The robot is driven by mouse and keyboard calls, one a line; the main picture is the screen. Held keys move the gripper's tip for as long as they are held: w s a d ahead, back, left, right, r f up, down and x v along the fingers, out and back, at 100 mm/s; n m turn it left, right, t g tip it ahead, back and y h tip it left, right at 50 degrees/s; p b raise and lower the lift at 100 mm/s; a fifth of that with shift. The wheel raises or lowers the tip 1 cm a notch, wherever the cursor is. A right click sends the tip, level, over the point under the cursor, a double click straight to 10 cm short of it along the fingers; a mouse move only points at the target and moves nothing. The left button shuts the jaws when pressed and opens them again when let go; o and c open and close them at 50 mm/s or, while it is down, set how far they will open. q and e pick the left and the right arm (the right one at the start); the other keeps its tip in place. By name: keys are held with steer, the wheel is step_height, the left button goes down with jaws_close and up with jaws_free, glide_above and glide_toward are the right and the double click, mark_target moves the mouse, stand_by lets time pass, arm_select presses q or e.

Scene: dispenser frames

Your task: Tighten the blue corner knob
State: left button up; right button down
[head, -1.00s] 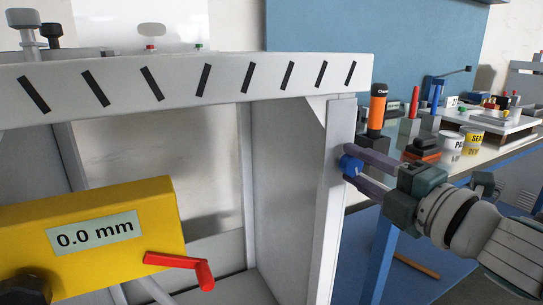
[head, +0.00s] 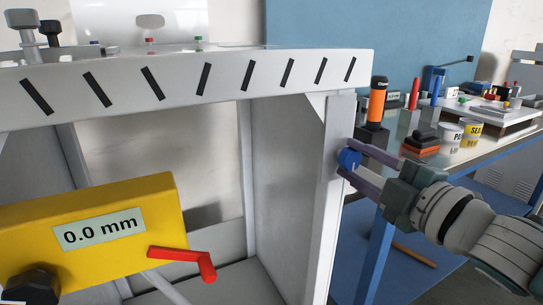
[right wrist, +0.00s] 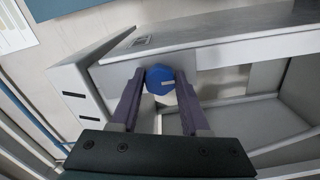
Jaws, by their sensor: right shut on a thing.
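The blue corner knob (head: 348,159) sits on the upper part of the grey frame's right front post (head: 331,200). In the right wrist view the knob (right wrist: 158,73) shows as a round blue cap with a short pale mark on its face. My right gripper (head: 352,162) reaches in from the right and is shut on the knob. In the right wrist view its two purple fingers (right wrist: 160,84) lie on either side of the knob. My left gripper is not in view.
A yellow box (head: 120,235) reading 0.0 mm, with a red crank handle (head: 185,258), is at the lower left. A workbench (head: 470,155) stands behind at the right, with an orange-and-black bottle (head: 376,103), cans (head: 472,134) and tools.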

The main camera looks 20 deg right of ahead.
steer(key=shift+c, duration=1.9)
jaws_free()
steer(key=s, duration=1)
steer(key=shift+d, duration=0.4)
steer(key=shift+w, duration=0.1)
